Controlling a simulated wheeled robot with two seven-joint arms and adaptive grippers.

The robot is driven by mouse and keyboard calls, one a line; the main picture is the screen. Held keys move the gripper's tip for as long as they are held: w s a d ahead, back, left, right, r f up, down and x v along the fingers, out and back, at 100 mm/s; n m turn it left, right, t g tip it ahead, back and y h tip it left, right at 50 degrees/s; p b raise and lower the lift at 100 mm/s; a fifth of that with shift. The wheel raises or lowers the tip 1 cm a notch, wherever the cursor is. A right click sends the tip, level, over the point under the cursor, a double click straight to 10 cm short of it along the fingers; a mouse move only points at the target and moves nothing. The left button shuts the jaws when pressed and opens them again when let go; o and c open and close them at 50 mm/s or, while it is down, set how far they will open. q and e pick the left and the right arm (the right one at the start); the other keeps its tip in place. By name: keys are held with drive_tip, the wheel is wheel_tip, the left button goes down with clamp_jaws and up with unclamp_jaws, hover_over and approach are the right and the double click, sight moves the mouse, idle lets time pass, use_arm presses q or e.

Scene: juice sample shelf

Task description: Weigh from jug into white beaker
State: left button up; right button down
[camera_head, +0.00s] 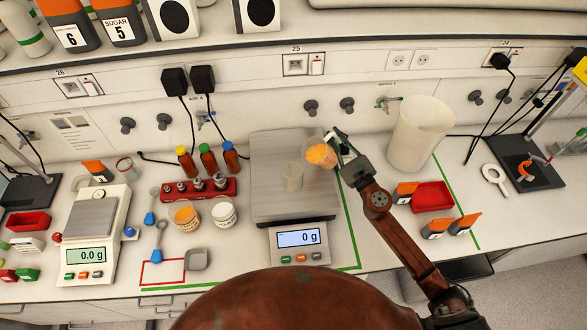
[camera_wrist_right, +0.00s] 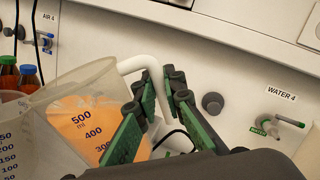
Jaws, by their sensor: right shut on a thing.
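The jug (camera_head: 322,156), clear with orange juice inside, is held by my right gripper (camera_head: 341,148) above the large scale's pan, beside the white beaker. In the wrist view the jug (camera_wrist_right: 92,118) shows marks up to 500 ml, and the fingers (camera_wrist_right: 157,103) are around its white handle. The translucent whitish beaker (camera_head: 293,178) stands on the pan, looks empty, and shows in part at the left of the wrist view (camera_wrist_right: 14,145). The large scale (camera_head: 275,213) reads 0 g. I see no stream of juice. My left gripper is not in view.
A red rack (camera_head: 198,190) and several bottles stand left of the large scale. A smaller scale (camera_head: 90,228) reads 0.0 g. A tall white container (camera_head: 420,135) and a red tray (camera_head: 433,197) are on the right. The wall and shelf (camera_head: 270,42) close the back.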

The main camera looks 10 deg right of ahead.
sight(327, 137)
drive_tip(key=shift+s+a+r+n, duration=0.1)
drive_tip(key=shift+a+r+n, duration=0.2)
drive_tip(key=shift+r, duration=0.05)
drive_tip(key=shift+s+a+r+n+y+p, duration=0.3)
drive_tip(key=shift+a+r+n, duration=0.15)
drive_tip(key=shift+r+n, duration=0.35)
drive_tip(key=shift+s+a+r+n+y+p, duration=0.2)
drive_tip(key=shift+a+r+n+y+p, duration=0.1)
drive_tip(key=shift+a+r+n, duration=0.45)
drive_tip(key=shift+s+a+r+n+y+p, duration=0.2)
drive_tip(key=shift+s+r+n+p, duration=0.1)
drive_tip(key=shift+r+n, duration=0.5)
idle(3.7)
